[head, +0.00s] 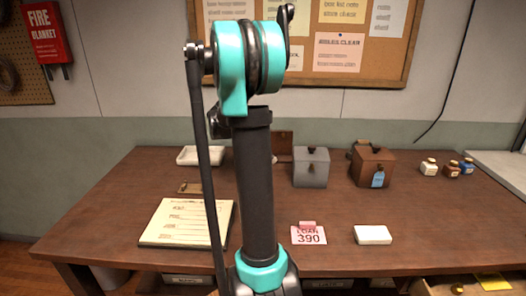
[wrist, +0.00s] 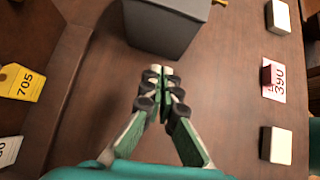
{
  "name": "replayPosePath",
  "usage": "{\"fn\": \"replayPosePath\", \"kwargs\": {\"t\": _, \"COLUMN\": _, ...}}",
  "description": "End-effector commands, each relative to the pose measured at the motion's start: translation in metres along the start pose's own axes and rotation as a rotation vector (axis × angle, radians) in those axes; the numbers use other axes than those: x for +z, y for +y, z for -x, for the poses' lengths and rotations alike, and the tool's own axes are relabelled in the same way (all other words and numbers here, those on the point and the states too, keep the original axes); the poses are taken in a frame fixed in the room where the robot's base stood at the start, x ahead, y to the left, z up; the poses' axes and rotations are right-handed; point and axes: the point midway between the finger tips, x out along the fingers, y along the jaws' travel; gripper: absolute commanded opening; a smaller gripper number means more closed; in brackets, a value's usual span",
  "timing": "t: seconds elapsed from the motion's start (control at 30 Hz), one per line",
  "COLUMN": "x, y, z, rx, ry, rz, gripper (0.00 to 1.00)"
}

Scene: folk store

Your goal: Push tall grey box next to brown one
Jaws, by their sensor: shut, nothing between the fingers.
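The tall grey box (head: 311,170) stands upright on the wooden table, with a dark knob on its lid. The brown box (head: 372,166), with a blue tag on its front, stands to its right, with a narrow gap between them. In the wrist view a dark grey box (wrist: 166,28), which looks like the same grey box, is just beyond the fingertips. My gripper (wrist: 160,72) is shut and empty, pointing at that box's near side; I cannot tell whether they touch. In the head view my arm hides the gripper.
On the table (head: 335,210) are a pink 390 card (head: 308,235), a white block (head: 373,234), a paper sheet (head: 187,222), a white tray (head: 200,155) and several small bottles (head: 452,168) at right. A yellow 705 tag (wrist: 22,83) shows at left in the wrist view.

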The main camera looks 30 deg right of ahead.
Motion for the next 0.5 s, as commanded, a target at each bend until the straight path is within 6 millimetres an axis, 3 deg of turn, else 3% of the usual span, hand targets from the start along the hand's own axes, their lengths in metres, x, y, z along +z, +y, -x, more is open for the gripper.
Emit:
{"fn": "replayPosePath", "kwargs": {"t": 0.2, "x": 0.007, "y": -0.001, "z": -0.038, "rx": -0.003, "ry": -0.001, "rz": -0.003, "gripper": 0.00}}
{"fn": "replayPosePath", "kwargs": {"t": 0.5, "x": 0.027, "y": 0.000, "z": -0.058, "rx": 0.000, "ry": -0.001, "rz": -0.001, "gripper": 0.00}}
